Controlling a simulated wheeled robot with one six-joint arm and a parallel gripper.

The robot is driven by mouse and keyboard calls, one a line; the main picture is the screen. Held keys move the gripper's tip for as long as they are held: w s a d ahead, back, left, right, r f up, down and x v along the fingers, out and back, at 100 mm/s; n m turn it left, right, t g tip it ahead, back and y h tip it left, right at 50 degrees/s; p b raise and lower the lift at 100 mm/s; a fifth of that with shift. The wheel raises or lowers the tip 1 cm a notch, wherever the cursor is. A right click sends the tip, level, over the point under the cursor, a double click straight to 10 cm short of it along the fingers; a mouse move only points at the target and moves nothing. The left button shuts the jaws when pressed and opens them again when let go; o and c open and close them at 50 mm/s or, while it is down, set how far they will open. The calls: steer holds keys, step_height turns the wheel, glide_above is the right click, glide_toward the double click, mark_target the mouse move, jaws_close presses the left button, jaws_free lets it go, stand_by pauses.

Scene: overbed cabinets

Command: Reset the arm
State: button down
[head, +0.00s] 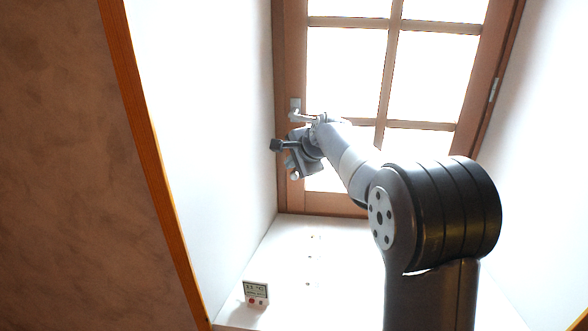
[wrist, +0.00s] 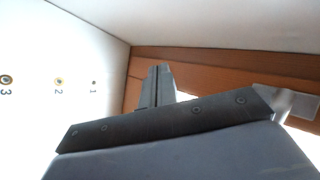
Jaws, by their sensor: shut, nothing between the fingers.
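My arm reaches up from the lower right in the head view, bent at a large dark joint. My gripper (head: 293,172) is at its far end, in front of the left side of a wood-framed glazed door and just below the door handle. In the wrist view my gripper (wrist: 158,72) shows as dark fingers close together, with nothing visible between them. A dark bar of the gripper and a grey body fill the lower part of that view.
The glazed door (head: 290,60) has a metal handle (head: 296,108). White walls stand either side. A small sign-like box (head: 256,293) sits at lower left. A brown panel with an orange edge (head: 150,150) fills the left. Numbered round fittings (wrist: 58,81) show on a white surface.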

steer(key=shift+s+a+r, duration=0.1)
steer(key=shift+s+r, duration=0.55)
steer(key=shift+s, duration=0.1)
steer(key=shift+w+f, duration=0.1)
steer(key=p, duration=0.2)
glide_toward(296, 173)
steer(key=w+a+f, duration=0.3)
steer(key=a, duration=0.1)
steer(key=w, duration=0.3)
steer(key=shift+w+d+f+p, duration=0.1)
steer(key=shift+w+d+p, duration=0.1)
steer(key=shift+p, duration=0.1)
steer(key=shift+a, duration=0.1)
steer(key=shift+s, duration=0.1)
